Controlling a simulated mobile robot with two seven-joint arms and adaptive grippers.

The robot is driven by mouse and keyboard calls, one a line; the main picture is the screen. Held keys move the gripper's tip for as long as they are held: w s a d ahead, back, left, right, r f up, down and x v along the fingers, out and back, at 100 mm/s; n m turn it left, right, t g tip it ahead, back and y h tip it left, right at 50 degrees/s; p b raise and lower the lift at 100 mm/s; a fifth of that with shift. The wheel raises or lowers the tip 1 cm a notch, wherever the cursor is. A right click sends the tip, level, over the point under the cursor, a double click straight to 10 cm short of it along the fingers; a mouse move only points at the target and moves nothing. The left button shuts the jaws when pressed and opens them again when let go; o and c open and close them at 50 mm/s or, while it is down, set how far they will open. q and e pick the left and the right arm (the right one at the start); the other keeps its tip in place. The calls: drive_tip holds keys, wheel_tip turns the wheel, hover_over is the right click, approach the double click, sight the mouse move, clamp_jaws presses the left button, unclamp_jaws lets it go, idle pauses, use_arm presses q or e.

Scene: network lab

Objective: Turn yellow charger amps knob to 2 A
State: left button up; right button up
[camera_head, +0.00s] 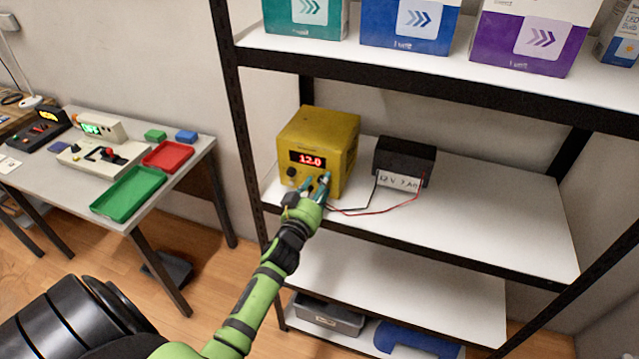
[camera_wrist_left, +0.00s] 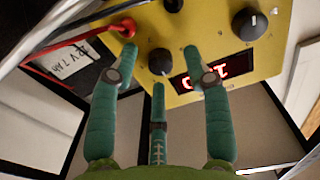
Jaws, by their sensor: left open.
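The yellow charger (camera_head: 341,131) stands at the left of the middle shelf, its red display (camera_head: 312,159) reading 12.0. A black knob (camera_head: 291,171) shows at the front's lower left. In the wrist view the charger front (camera_wrist_left: 215,25) appears upside down, with the large black knob (camera_wrist_left: 249,24) and a smaller dark knob (camera_wrist_left: 160,62) beside the display. My left gripper (camera_head: 316,183) is open at the charger front. In the wrist view its green fingers (camera_wrist_left: 160,66) spread around the smaller knob; contact cannot be told. No knob labels are legible. My right gripper is not visible.
A black battery (camera_head: 405,158) stands right of the charger, with red and black leads (camera_head: 390,207) running between them. The shelf (camera_head: 500,210) is clear to the right. Boxes (camera_head: 406,22) stand on the shelf above. A table with trays (camera_head: 128,190) stands left.

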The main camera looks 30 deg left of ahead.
use_arm(q)
drive_tip(key=shift+w+a, duration=0.1)
drive_tip(key=shift+w, duration=0.1)
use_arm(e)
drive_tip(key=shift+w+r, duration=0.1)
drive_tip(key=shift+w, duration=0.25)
use_arm(q)
clamp_jaws()
